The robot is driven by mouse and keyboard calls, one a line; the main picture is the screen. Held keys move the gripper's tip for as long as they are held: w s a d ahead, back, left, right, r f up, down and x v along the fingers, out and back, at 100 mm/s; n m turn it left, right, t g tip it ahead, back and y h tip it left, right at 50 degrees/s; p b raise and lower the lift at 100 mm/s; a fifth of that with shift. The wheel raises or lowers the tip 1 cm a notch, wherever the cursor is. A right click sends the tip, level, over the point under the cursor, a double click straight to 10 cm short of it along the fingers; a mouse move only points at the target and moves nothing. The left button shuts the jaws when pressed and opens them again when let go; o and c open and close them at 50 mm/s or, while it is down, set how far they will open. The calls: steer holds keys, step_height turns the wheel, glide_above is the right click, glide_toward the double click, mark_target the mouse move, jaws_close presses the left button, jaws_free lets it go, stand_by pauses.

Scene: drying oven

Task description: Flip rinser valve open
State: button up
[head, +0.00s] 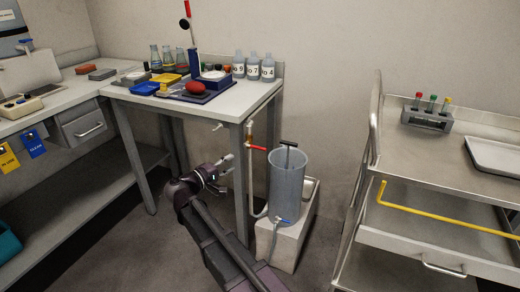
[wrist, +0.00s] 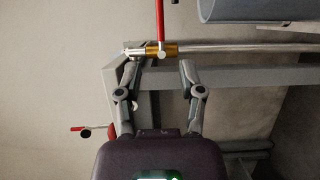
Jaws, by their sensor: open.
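The rinser valve has a red lever (head: 257,148) on an upright pale pipe beside the table's front right leg. The lever sticks out sideways, across the pipe, toward the grey cylinder. In the wrist view the red lever (wrist: 160,22) stands square to the pipe, above a brass valve body (wrist: 164,49). My gripper (head: 229,165) is open and empty, just left of the pipe and slightly below the lever in the head view. In the wrist view its fingertips (wrist: 161,65) are spread on either side of the brass body. I cannot tell whether they touch it.
A grey cylinder (head: 287,190) with a black T-handle stands on a white block (head: 290,243) right of the pipe. A steel cart (head: 400,222) stands at the right. Bottles and trays crowd the table (head: 235,103).

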mark_target(260, 148)
steer(key=x, duration=1.3)
steer(key=shift+w+d, duration=0.1)
steer(key=shift+d, duration=0.1)
jaws_close()
steer(key=shift+d, duration=0.25)
steer(key=shift+a, duration=0.1)
